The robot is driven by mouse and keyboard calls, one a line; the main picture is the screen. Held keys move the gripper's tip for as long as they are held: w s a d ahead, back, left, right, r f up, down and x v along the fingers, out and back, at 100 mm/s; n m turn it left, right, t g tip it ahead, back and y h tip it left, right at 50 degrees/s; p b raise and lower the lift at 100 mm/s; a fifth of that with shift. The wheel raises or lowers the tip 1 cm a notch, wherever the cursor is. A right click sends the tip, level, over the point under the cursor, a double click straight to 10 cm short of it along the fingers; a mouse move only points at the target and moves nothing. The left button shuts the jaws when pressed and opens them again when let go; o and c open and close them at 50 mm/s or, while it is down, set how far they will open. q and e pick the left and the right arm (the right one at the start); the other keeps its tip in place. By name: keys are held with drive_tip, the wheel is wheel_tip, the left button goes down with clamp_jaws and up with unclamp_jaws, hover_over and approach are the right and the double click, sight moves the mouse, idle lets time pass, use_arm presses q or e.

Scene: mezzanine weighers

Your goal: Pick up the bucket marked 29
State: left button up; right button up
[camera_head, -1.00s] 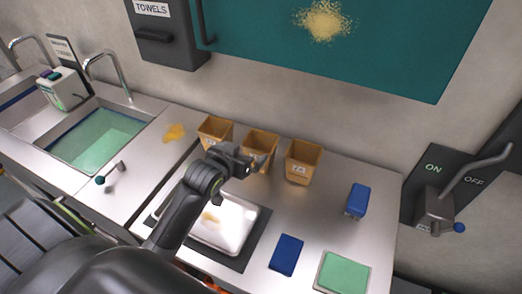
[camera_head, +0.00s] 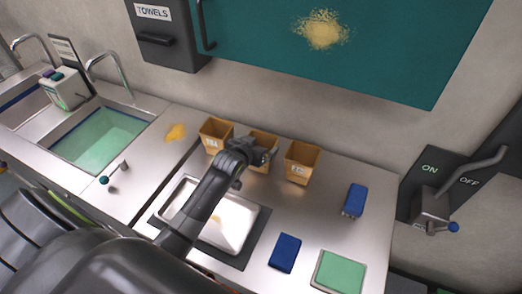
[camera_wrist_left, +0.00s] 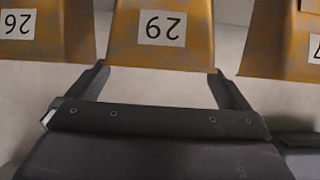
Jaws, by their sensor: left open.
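The bucket marked 29 (camera_wrist_left: 160,28) is a tan, tapered bucket with a white label, upside down in the left wrist view. It appears to be the middle of three buckets on the steel counter, the bucket (camera_head: 264,138) partly hidden behind my left gripper in the head view. My left gripper (camera_head: 265,156) is open in front of it. In the left wrist view the fingertips of this gripper (camera_wrist_left: 158,70) lie near the two sides of the bucket's near edge; I cannot tell whether they touch it. My right gripper is not in view.
One tan bucket (camera_head: 215,134) stands to the left and another (camera_head: 302,162) to the right, both close by. A blue block (camera_head: 354,200), a blue pad (camera_head: 285,253) and a green pad (camera_head: 340,272) lie to the right.

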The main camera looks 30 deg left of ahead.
sight(269, 141)
use_arm(q)
drive_tip(key=shift+x, duration=1.15)
drive_tip(key=shift+c, duration=0.4)
drive_tip(key=c, duration=1.2)
drive_tip(key=shift+c, duration=0.4)
